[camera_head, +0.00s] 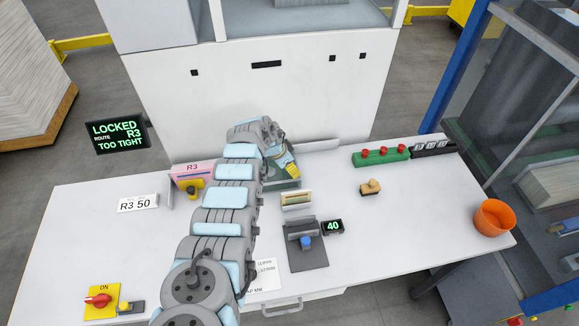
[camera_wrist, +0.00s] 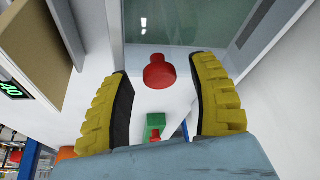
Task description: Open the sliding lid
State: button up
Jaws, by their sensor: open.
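The sliding lid (camera_wrist: 190,28) is a see-through greenish panel in a grey frame in the wrist view. A red knob (camera_wrist: 160,70) stands near its edge. My gripper (camera_wrist: 162,88) is open, with its yellow padded fingers on either side of the knob. I see clear gaps on both sides; I cannot tell how far the knob reaches between the fingers. In the head view my gripper (camera_head: 291,169) is low over the back middle of the table, at the lid's greenish box (camera_head: 283,185). My arm and gripper hide much of the lid and the knob there.
The white table (camera_head: 400,220) carries a green block with red buttons (camera_head: 380,156), an orange bin (camera_head: 493,217), a wooden-handled stamp (camera_head: 371,187) and a grey device (camera_head: 305,245) beside a "40" display (camera_head: 332,226). A sign (camera_head: 118,133) reads "LOCKED ROUTE R3 TOO TIGHT".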

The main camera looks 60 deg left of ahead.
grip_shut()
jog(key=shift+w+d+f, duration=0.1)
jog(key=shift+f, duration=0.05)
